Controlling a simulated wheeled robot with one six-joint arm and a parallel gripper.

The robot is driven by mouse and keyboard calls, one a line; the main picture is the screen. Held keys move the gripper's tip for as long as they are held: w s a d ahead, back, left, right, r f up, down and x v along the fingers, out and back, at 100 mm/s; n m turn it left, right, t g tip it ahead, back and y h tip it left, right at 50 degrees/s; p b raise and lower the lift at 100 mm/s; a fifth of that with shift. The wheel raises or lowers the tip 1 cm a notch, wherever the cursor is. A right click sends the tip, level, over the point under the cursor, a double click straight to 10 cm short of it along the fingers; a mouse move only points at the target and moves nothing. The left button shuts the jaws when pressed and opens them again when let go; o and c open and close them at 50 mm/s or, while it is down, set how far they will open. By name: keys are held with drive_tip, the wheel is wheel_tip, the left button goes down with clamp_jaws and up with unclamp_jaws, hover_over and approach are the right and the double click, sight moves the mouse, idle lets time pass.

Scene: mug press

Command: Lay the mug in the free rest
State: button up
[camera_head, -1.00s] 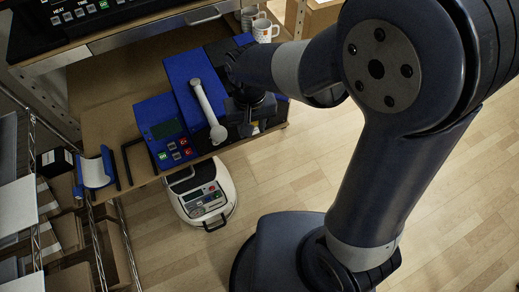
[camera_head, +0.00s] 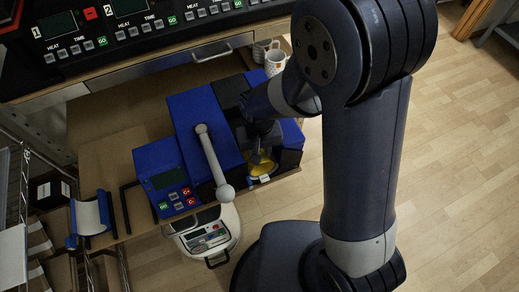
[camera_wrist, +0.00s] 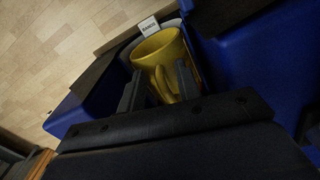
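The yellow mug (camera_head: 262,170) lies in the blue press (camera_head: 205,120), at its right end. In the wrist view the mug (camera_wrist: 160,50) shows its open rim, with its handle toward me. My gripper (camera_head: 262,150) is at the mug; in the wrist view my gripper's two fingers (camera_wrist: 160,88) stand apart on either side of the handle, with gaps visible. Whether a finger touches the handle I cannot tell. A white curved rest with blue supports (camera_head: 90,215) stands empty on the left of the bench.
A white mug with an orange pattern (camera_head: 275,62) stands behind the press, with another pale mug beside it. The press's grey lever (camera_head: 212,160) rises on its left part. A white scale-like device (camera_head: 207,238) sits below. A control panel (camera_head: 140,30) spans the back.

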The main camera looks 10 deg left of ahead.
clamp_jaws()
drive_tip(key=shift+r, duration=0.2)
idle(0.4)
drive_tip(key=s+d, duration=0.7)
drive_tip(key=s, duration=0.4)
drive_tip(key=shift+s+b, duration=0.25)
drive_tip(key=shift+b, duration=0.1)
idle(1.8)
drive_tip(key=shift+r, duration=0.1)
